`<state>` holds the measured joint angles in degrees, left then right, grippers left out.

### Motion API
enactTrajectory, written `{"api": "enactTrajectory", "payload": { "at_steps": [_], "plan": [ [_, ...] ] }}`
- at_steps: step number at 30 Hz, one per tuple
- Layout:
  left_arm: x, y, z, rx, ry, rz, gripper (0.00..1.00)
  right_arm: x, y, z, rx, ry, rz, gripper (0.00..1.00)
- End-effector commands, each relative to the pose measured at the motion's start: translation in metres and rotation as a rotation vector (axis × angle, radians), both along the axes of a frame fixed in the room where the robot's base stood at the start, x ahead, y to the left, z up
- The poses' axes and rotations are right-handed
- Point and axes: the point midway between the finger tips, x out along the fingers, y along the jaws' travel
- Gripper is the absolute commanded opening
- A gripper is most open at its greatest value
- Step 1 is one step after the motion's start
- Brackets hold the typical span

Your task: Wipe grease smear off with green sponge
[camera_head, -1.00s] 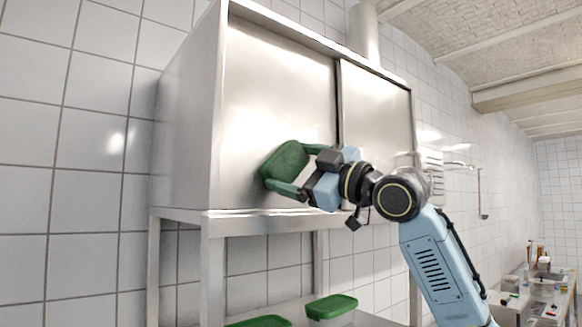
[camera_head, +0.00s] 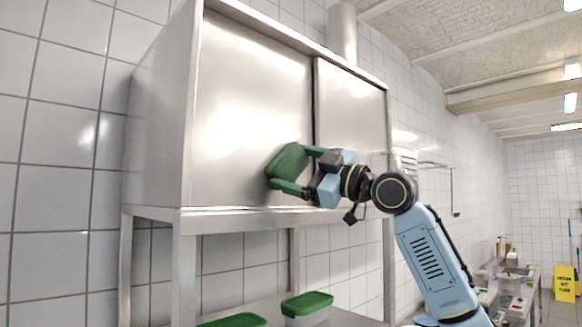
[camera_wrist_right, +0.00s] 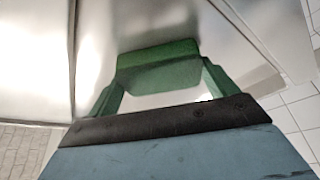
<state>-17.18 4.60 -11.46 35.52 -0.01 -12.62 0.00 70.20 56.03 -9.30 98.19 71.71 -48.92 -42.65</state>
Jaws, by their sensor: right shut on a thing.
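The green sponge (camera_head: 288,163) is a thick rectangular pad in front of the left door of the steel cabinet (camera_head: 245,110), near its lower right part. It also shows in the right wrist view (camera_wrist_right: 158,66). My right gripper (camera_head: 292,168) is shut on the sponge, with a green finger along each side. The sponge is at or very near the door; I cannot tell whether it touches. I cannot make out a grease smear on the door, which shows only bright reflections. My left gripper is not in view.
The cabinet stands on a steel frame (camera_head: 184,265) against a white tiled wall. Green-lidded containers (camera_head: 306,303) sit on the surface below. A cluttered counter (camera_head: 515,285) and a yellow floor sign (camera_head: 565,282) are at the far right.

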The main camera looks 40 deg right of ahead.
Motion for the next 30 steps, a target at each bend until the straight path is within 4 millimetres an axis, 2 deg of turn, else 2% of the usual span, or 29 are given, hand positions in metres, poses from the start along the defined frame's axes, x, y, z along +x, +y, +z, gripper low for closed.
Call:
{"api": "enactTrajectory", "payload": {
  "at_steps": [5, 15, 23, 30],
  "plan": [
    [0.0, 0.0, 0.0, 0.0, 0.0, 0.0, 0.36, 0.0, 0.002, 0.0, -0.001, 0.001, 0.0, 0.67],
    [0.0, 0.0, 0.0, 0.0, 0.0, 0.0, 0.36, -0.001, 0.032, -0.001, -0.002, 0.0, 0.003, 0.67],
    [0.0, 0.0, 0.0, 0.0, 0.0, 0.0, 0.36, -0.002, 0.041, -0.001, -0.002, 0.001, 0.004, 0.67],
    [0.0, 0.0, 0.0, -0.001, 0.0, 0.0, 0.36, -0.005, 0.063, -0.001, -0.002, 0.001, 0.005, 0.67]
  ]
}}
